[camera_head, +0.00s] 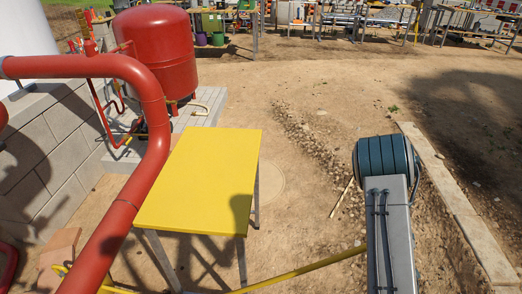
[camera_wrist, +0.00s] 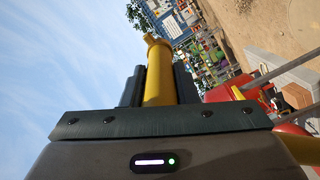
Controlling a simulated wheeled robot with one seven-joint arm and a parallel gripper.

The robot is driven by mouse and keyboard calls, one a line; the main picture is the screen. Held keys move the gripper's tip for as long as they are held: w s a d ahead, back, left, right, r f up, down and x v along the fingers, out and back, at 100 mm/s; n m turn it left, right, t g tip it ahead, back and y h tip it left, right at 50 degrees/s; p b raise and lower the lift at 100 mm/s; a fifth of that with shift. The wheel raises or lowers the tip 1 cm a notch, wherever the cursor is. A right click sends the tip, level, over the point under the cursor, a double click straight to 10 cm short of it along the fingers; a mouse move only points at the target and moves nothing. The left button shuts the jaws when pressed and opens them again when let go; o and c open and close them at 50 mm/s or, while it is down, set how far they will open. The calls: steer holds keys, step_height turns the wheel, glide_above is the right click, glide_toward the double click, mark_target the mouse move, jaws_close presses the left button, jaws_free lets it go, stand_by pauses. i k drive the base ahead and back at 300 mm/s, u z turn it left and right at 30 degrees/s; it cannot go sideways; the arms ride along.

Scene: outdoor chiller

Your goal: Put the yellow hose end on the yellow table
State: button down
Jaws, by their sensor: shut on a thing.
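The yellow table (camera_head: 205,170) stands left of centre in the head view, its flat top bare and partly shaded at the front right. In the wrist view the yellow hose end (camera_wrist: 158,72) is between the dark fingers of my gripper (camera_wrist: 157,88), which is shut on it. The hose end sticks out past the fingertips. In the head view a stretch of yellow hose (camera_head: 310,267) runs from behind my arm, at the right, down to the lower left, in front of the table. My gripper is hidden in the head view.
A thick red pipe (camera_head: 152,120) bends down along the table's left side. A red tank (camera_head: 157,50) stands on a block base behind it. Open dirt ground lies right of the table. Several workbenches (camera_head: 370,18) line the back.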

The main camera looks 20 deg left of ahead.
mark_target(230, 145)
steer(key=i, duration=2.75)
steer(key=u, duration=2.8)
steer(key=i, duration=0.5)
steer(key=z, duration=0.05)
